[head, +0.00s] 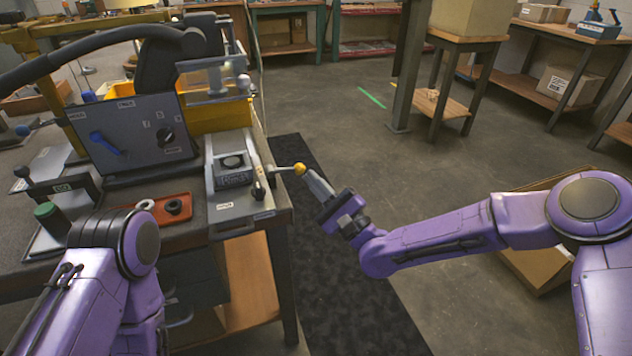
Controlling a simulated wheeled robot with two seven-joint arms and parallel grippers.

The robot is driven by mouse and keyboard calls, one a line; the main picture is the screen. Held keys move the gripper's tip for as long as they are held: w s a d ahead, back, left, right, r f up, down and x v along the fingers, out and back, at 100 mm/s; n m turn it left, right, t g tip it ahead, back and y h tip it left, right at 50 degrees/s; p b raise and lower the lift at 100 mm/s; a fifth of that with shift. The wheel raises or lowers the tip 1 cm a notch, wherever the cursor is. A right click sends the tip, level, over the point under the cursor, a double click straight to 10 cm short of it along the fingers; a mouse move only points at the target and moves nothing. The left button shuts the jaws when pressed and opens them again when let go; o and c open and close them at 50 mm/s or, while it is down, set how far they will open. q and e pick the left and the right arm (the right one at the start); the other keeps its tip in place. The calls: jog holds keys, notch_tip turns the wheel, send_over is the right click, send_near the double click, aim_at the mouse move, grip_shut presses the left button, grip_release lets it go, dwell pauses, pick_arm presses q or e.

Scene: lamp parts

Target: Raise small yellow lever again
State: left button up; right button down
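The small lever with a yellow knob (299,169) sticks out to the right from the grey metal fixture (222,207) at the bench's right end. Its thin rod looks roughly level. My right gripper (309,176) is at the knob, coming from the lower right, with its fingertips next to or touching it. The fingers look close together, but I cannot tell whether they are shut on the knob. My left arm is at the lower left; its gripper does not show.
A panel with a blue handle (104,143) and black knob stands on the bench, left of the fixture. A red tray (160,211) with rings lies in front. A yellow bin (221,116) is behind.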

notch_tip(320, 180, up, 6)
jog(key=f+n+g+p, duration=0.1)
jog(key=n+g+p, duration=0.3)
jog(key=n+p, duration=0.35)
jog(key=w+d+b+v, duration=0.1)
jog(key=w+d+v, duration=0.1)
jog(key=v, duration=1.1)
jog(key=shift+w+f, duration=0.2)
jog(key=shift+f, duration=0.1)
jog(key=shift+m, duration=0.25)
